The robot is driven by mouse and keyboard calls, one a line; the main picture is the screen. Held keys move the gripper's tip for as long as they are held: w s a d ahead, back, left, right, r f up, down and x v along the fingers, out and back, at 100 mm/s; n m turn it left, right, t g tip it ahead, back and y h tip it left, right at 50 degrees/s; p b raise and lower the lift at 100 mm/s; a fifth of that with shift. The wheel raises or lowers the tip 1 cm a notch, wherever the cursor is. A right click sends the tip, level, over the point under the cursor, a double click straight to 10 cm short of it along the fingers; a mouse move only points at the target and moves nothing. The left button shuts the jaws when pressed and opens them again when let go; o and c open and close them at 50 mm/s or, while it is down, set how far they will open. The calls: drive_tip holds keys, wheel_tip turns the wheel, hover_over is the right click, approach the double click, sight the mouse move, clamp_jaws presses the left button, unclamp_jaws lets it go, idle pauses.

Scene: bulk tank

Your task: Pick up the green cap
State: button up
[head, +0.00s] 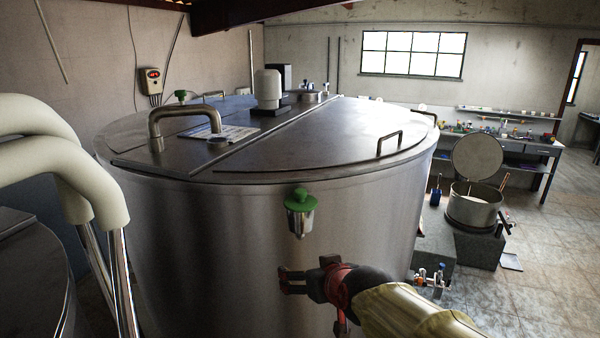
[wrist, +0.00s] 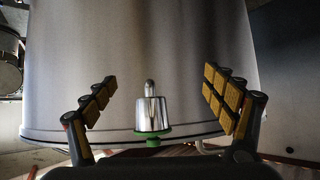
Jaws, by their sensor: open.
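A green cap (head: 300,197) sits on top of a small shiny metal cup (head: 300,220) on the front wall of the big steel tank (head: 200,235), just below its rim. In the wrist view, the metal cup (wrist: 152,112) is large in the middle, with its narrow tip upward in the picture. Only an edge of the green cap (wrist: 153,141) shows below it. My gripper (head: 283,281) is below the cup in the head view, apart from it. In the wrist view, my gripper (wrist: 160,90) is open and empty, with one finger on either side of the cup.
A second green-topped fitting (head: 181,95) stands on the tank lid, with a bent steel handle (head: 183,112) nearby. Thick pale pipes (head: 50,165) rise at left. An open pot (head: 474,205) stands at right, before a cluttered workbench (head: 530,148). Floor at right is open.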

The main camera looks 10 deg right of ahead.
sight(302, 195)
drive_tip(key=shift+o, duration=0.2)
drive_tip(key=w+r+t+p, duration=0.1)
drive_tip(key=w+r+p, duration=0.2)
drive_tip(key=r, duration=0.1)
drive_tip(key=w+d+r+t+p, duration=0.1)
drive_tip(key=w+r+p, duration=0.2)
drive_tip(key=r+p, duration=0.1)
drive_tip(key=w+r+h+p, duration=0.1)
drive_tip(key=w+r+p, duration=0.2)
drive_tip(key=w+r, duration=0.1)
drive_tip(key=shift+d+r+m+t, duration=0.15)
drive_tip(key=shift+d+r+t, duration=0.05)
drive_tip(key=shift+r, duration=0.25)
drive_tip(key=shift+d+r+m+t, duration=0.15)
drive_tip(key=shift+d+r+t, duration=0.05)
drive_tip(key=shift+r, duration=0.25)
drive_tip(key=shift+p+x, duration=1.05)
drive_tip(key=shift+x, duration=2.85)
drive_tip(key=shift+s+f, duration=0.1)
drive_tip(key=shift+f, duration=0.05)
drive_tip(key=c, duration=1.7)
